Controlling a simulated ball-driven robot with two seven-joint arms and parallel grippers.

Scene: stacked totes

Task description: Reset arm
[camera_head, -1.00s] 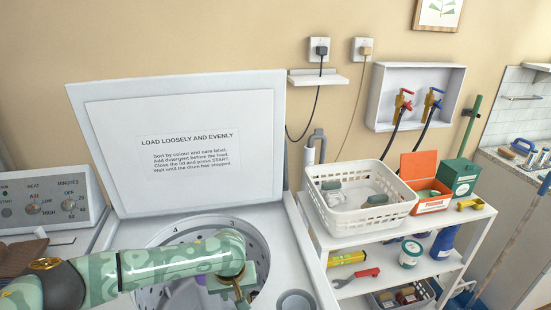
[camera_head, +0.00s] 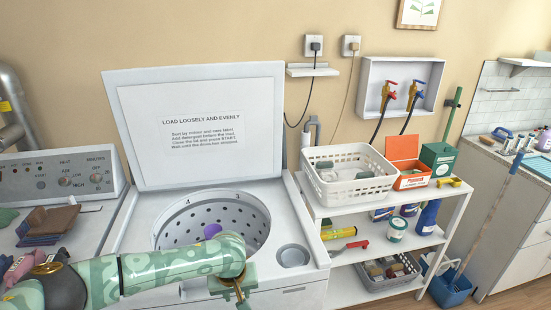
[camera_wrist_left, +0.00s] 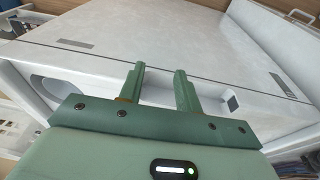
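My left arm comes in from the left in the head view, and its gripper (camera_head: 238,291) hangs at the front rim of the open top-loading washer (camera_head: 135,238). In the left wrist view my left gripper (camera_wrist_left: 160,85) shows two green fingers apart with nothing between them. They point toward a pale, flat surface with a dark seam. My right arm and gripper are not in view.
The washer lid (camera_head: 200,130) stands open, and a purple item (camera_head: 212,230) lies in the drum. A white shelf cart (camera_head: 335,215) with a white basket (camera_head: 350,188) stands to the right. Dark folded items (camera_head: 50,222) lie on the machine at left.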

